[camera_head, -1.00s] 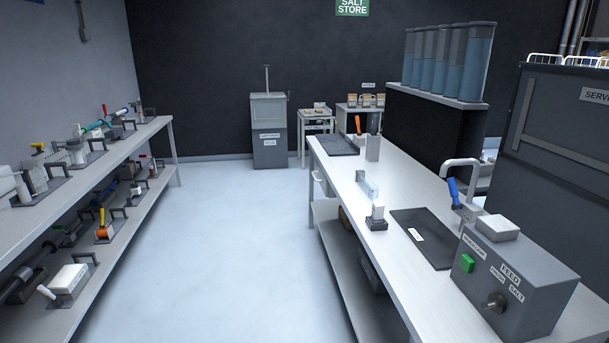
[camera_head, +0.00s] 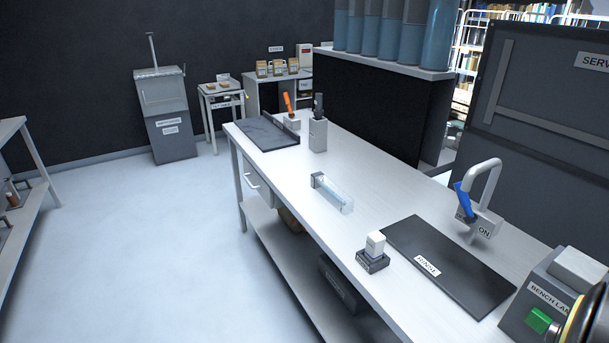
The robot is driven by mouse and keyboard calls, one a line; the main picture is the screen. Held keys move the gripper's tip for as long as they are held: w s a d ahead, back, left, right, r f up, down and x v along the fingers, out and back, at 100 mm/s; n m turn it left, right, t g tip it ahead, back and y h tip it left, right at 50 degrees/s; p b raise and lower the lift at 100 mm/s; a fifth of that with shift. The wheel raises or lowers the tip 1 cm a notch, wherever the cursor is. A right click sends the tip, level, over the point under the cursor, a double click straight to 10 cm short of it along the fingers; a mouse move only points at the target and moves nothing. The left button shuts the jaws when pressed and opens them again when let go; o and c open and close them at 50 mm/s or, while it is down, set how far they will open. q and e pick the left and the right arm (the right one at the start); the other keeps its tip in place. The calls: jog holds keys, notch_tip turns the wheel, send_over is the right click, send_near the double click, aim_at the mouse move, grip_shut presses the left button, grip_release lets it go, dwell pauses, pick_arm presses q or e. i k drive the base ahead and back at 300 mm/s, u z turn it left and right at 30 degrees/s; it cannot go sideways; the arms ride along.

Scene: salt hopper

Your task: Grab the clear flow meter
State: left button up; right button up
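The clear flow meter (camera_head: 334,194) looks to be the transparent bluish tube with a dark end cap. It lies on its side near the middle of the long white workbench (camera_head: 290,173), toward its left edge. Nothing touches or covers it. Neither of my grippers can be made out in the head view. A yellow and dark rounded part at the bottom right corner may belong to my arm, but no fingers show.
Beside the tube stand a small white block on a dark base (camera_head: 374,252) and a black rinse mat (camera_head: 448,266). A tap with a blue handle (camera_head: 477,203) rises behind. A grey holder (camera_head: 318,133) stands farther back. The floor (camera_head: 150,245) left of the bench is clear.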

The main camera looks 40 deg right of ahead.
aim_at(344, 203)
jog(key=i, duration=3.3)
jog(key=z, duration=2.75)
